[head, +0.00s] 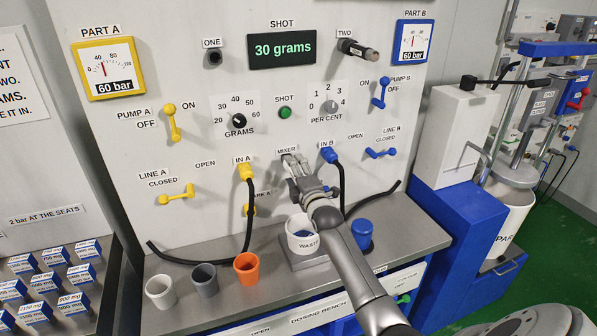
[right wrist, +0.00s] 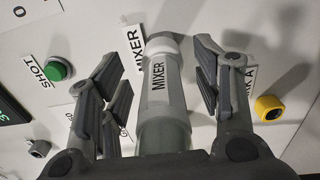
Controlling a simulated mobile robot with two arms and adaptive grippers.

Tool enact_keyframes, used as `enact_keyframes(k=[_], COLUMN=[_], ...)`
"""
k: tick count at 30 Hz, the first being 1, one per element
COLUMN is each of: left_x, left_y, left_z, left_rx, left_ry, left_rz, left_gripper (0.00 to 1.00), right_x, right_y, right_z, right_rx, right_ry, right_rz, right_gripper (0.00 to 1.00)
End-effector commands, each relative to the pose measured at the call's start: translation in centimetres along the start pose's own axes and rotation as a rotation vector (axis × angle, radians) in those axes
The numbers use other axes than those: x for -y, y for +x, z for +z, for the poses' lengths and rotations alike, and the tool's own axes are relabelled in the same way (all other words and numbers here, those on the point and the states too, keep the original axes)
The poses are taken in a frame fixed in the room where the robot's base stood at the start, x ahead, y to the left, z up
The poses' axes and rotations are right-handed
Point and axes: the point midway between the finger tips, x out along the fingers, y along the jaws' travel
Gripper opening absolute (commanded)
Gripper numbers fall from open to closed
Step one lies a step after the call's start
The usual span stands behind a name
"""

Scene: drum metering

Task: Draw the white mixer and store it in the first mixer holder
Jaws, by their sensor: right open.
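The white mixer (right wrist: 161,90), a pale tube printed MIXER, sticks out from the panel at the MIXER label in the right wrist view. My right gripper (head: 304,180) is at it, over the bench. In the wrist view its open fingers stand on both sides of the mixer, with gaps showing between them and the tube. In the head view the gripper largely hides the mixer. The first mixer holder, a dark socket (head: 214,58) under the ONE label, is empty. Holder TWO carries a dark-tipped mixer (head: 358,49). My left gripper is not in view.
The display (head: 282,48) reads 30 grams. A white waste bucket (head: 303,243) stands below my right gripper. Orange (head: 247,268), grey (head: 204,280) and white (head: 160,291) cups stand on the bench's left. A black hose (head: 249,215) hangs from IN A, another from IN B.

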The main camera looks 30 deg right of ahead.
Motion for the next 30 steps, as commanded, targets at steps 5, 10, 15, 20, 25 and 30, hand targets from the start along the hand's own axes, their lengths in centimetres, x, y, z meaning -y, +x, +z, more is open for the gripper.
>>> enact_keyframes(k=[5,10,15,20,25,30], left_x=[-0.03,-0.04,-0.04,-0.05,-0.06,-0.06], left_y=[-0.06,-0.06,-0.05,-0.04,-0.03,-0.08], left_z=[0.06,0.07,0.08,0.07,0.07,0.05], left_rx=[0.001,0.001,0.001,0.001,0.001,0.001], left_ry=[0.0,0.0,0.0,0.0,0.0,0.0], left_rz=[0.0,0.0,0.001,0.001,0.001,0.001], left_gripper=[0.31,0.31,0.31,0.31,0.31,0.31], right_x=[-2.32,-2.3,-2.28,-2.27,-2.28,-2.35], right_y=[0.56,0.56,0.56,0.56,0.56,0.52], right_z=[0.43,0.43,0.43,0.43,0.43,0.44], right_rx=[0.006,0.006,0.006,0.006,0.006,0.006], right_ry=[0.0,0.0,0.0,0.0,0.0,0.0], right_rz=[0.04,0.04,0.04,0.04,0.04,0.041], right_gripper=[0.5,0.28,0.06,0.0,0.0,0.0])
